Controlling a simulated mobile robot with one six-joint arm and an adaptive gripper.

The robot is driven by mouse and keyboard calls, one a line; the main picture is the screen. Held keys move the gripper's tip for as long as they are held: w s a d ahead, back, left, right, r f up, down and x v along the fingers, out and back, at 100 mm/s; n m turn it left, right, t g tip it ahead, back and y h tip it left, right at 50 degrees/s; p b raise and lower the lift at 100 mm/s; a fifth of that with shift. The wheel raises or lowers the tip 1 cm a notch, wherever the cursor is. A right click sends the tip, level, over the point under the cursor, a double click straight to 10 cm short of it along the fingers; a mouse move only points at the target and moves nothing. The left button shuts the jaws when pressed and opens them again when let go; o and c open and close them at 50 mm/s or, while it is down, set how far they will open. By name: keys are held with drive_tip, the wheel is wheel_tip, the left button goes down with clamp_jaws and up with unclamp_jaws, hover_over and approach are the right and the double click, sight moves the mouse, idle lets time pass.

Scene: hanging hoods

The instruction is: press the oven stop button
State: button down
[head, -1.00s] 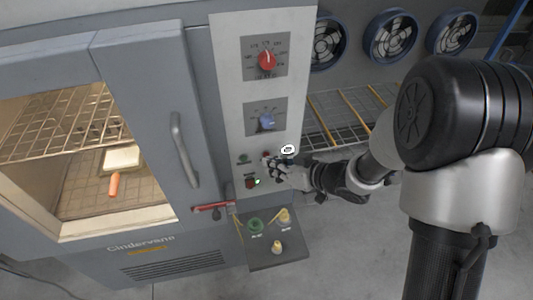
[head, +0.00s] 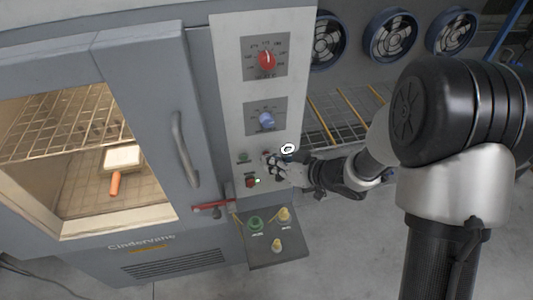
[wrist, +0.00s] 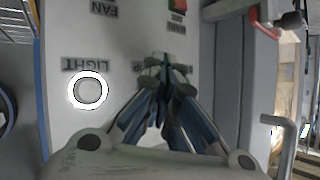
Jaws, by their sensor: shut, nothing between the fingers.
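The oven's grey control panel (head: 228,100) stands right of its door in the head view. The red stop button (head: 265,155) sits low on it, largely covered by my fingertips. My gripper (head: 270,163) is shut and empty, its tips at the panel beside that button. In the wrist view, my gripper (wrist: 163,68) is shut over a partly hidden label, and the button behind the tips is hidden. I cannot tell whether the tips touch it or whether it is pressed in.
A white-ringed light button (head: 288,149) is right of the tips; it also shows in the wrist view (wrist: 88,90). A green button (head: 243,158) is to the left, a red main switch (head: 251,182) below. The door handle (head: 184,150) sticks out farther left.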

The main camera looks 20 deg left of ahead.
idle(0.4)
drive_tip(key=shift+s+d, duration=0.35)
drive_tip(key=shift+s, duration=0.3)
drive_tip(key=shift+s+d, duration=0.45)
drive_tip(key=shift+s, duration=0.25)
drive_tip(key=shift+s+d, duration=0.45)
drive_tip(key=shift+s, duration=0.3)
drive_tip(key=shift+s+d, duration=0.45)
drive_tip(key=shift+s, duration=0.25)
